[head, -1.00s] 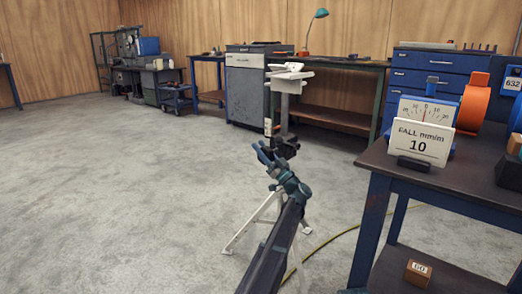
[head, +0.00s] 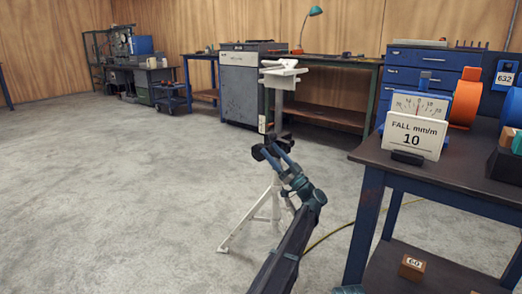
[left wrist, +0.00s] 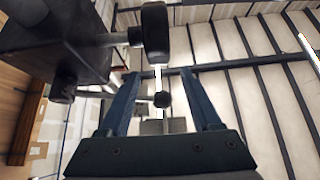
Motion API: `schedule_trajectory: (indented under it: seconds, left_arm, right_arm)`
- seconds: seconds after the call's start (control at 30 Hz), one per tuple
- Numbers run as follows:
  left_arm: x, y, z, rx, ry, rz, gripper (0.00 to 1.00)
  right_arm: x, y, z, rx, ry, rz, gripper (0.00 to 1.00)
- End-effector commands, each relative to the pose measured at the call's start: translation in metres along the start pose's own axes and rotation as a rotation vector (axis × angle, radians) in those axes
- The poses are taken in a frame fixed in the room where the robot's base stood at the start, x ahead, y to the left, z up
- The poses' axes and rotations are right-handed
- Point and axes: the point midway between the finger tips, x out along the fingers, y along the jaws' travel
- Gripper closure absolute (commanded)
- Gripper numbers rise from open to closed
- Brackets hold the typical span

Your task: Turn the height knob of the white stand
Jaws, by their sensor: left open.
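The white stand (head: 278,100) is upright on the floor on tripod legs, with a white head on its post. Around the post is a dark clamp block (head: 284,139), also large at the upper left of the left wrist view (left wrist: 60,45). A dark knob (left wrist: 155,32) sticks out of the block on a short shaft. A small dark ball end (left wrist: 162,99) shows lower, between the finger outlines. My left gripper (head: 271,153) is open and empty, its fingers pointing up at the block. In the left wrist view, the knob is just beyond the fingertips; contact cannot be told.
A dark-topped table (head: 450,175) with blue legs stands close on the right, carrying a gauge and a "FALL mm/m 10" card (head: 412,135). A yellow cable (head: 330,235) lies on the floor. The floor to the left is clear. Workbenches line the back wall.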

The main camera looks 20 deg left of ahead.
Motion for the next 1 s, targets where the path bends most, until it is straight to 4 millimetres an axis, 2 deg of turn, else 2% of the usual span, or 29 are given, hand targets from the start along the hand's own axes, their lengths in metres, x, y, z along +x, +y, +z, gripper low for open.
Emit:
schedule_trajectory:
  seconds: [0.1, 0.33, 0.8, 0.87, 1.0]
  left_arm:
    - [-0.019, -0.001, -0.013, -0.002, 0.000, 0.001, 0.35]
    - [-0.038, 0.000, -0.027, -0.001, 0.000, 0.000, 0.35]
    - [-0.041, 0.001, -0.030, -0.004, 0.002, 0.010, 0.35]
    - [-0.041, 0.003, -0.031, -0.018, 0.009, 0.045, 0.35]
    - [-0.044, 0.019, -0.037, -0.094, 0.036, 0.253, 0.35]
  right_arm:
    - [0.000, 0.000, 0.000, 0.000, 0.000, 0.000, 0.50]
    - [0.000, 0.000, 0.000, 0.000, 0.000, 0.000, 0.50]
    - [0.000, 0.000, 0.000, 0.000, 0.000, 0.000, 0.50]
    - [0.000, 0.000, 0.000, 0.000, 0.000, 0.000, 0.50]
    - [0.000, 0.000, 0.000, 0.000, 0.000, 0.000, 0.50]
